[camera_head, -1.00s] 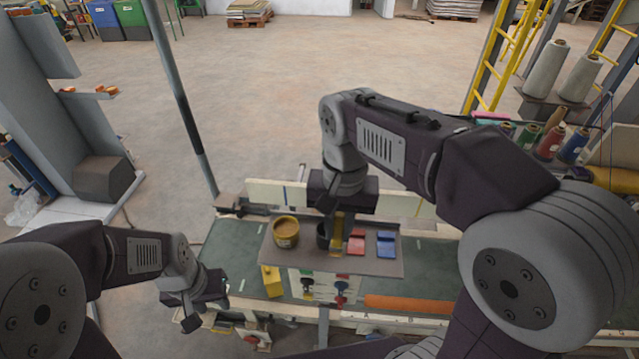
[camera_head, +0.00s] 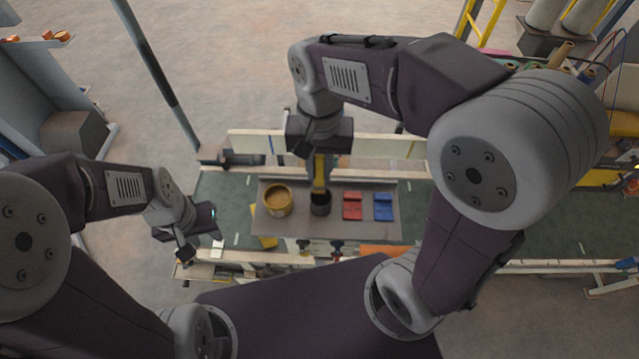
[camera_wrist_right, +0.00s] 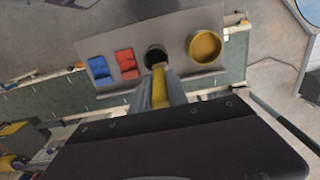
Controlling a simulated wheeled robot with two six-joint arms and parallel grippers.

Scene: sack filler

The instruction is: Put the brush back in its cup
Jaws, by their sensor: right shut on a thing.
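My right gripper (camera_head: 319,172) is shut on the brush (camera_head: 319,178), which has a yellow handle and points down. The dark cup (camera_head: 320,207) stands on a grey tray, right under the brush. In the right wrist view the brush (camera_wrist_right: 160,92) runs from between my fingers (camera_wrist_right: 162,90) toward the mouth of the cup (camera_wrist_right: 155,54). The lower end of the brush is at the cup's mouth; I cannot tell how far inside it is. My left gripper (camera_head: 183,250) hangs at the left, away from the tray, and its jaw state is unclear.
The grey tray (camera_head: 340,229) also holds a yellow tub (camera_head: 278,200) left of the cup, and a red block (camera_head: 352,206) and a blue block (camera_head: 383,207) right of it. A pale rail (camera_head: 376,147) runs behind. The green belt (camera_head: 226,194) is clear at left.

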